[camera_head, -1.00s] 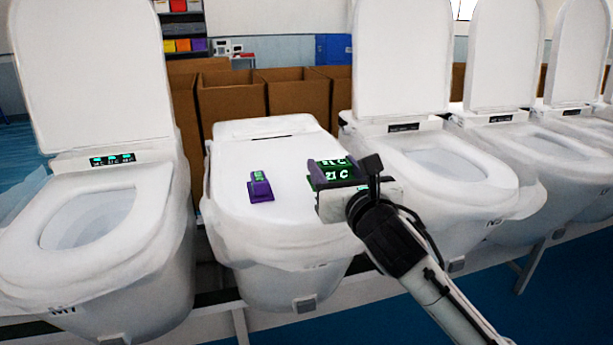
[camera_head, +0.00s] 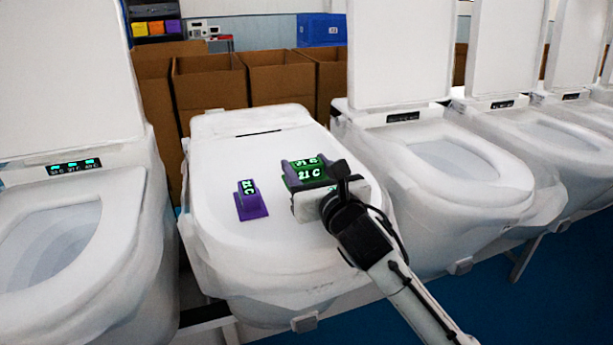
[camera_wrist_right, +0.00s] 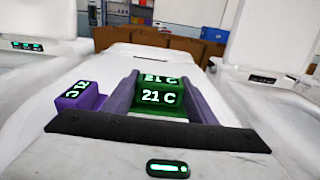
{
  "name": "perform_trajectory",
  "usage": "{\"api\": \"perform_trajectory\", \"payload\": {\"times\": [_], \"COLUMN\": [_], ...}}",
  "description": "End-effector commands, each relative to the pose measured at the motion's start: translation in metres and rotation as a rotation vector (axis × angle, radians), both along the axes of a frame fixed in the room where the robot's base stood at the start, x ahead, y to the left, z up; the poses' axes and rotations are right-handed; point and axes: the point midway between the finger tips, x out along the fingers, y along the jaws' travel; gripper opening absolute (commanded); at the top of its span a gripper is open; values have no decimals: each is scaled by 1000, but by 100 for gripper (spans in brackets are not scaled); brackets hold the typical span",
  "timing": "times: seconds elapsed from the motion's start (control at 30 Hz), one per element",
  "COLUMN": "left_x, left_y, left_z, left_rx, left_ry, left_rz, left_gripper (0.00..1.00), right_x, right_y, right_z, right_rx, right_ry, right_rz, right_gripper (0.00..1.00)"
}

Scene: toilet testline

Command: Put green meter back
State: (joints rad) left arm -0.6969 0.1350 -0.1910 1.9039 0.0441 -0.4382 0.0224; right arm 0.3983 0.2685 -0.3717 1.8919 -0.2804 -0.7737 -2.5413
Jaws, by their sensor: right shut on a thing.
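The green meter (camera_head: 309,173), with "21 C" on its display, is held between the fingers of my right gripper (camera_head: 304,170). It also shows in the right wrist view (camera_wrist_right: 160,100), between the two purple-grey fingers. The gripper is shut on it, over the closed white lid of the middle toilet (camera_head: 225,155). I cannot tell whether the meter touches the lid. My left gripper is not in view.
Toilets with raised lids stand on both sides: one at the left (camera_head: 60,215) and several at the right (camera_head: 440,160). Cardboard boxes (camera_head: 210,82) stand behind the middle toilet. The front of its lid is clear.

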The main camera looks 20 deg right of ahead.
Motion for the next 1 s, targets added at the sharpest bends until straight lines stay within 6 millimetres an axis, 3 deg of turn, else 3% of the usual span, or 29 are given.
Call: {"api": "perform_trajectory", "payload": {"times": [0.13, 0.4, 0.9, 0.93, 1.0], "left_x": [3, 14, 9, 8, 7], "left_y": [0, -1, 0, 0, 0], "left_z": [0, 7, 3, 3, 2], "left_rx": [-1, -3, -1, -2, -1], "left_ry": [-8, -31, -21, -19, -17], "left_rz": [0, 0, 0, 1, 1], "left_gripper": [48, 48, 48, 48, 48], "right_x": [0, 0, 0, 0, 0], "right_y": [0, 0, 0, 0, 0], "right_z": [-17, -17, -31, -32, -33], "right_rx": [1, -1, -1, -1, -1], "right_ry": [0, -3, 2, 5, 7], "right_rz": [0, 0, 0, 0, 0], "right_gripper": [21, 21, 21, 55, 66]}}
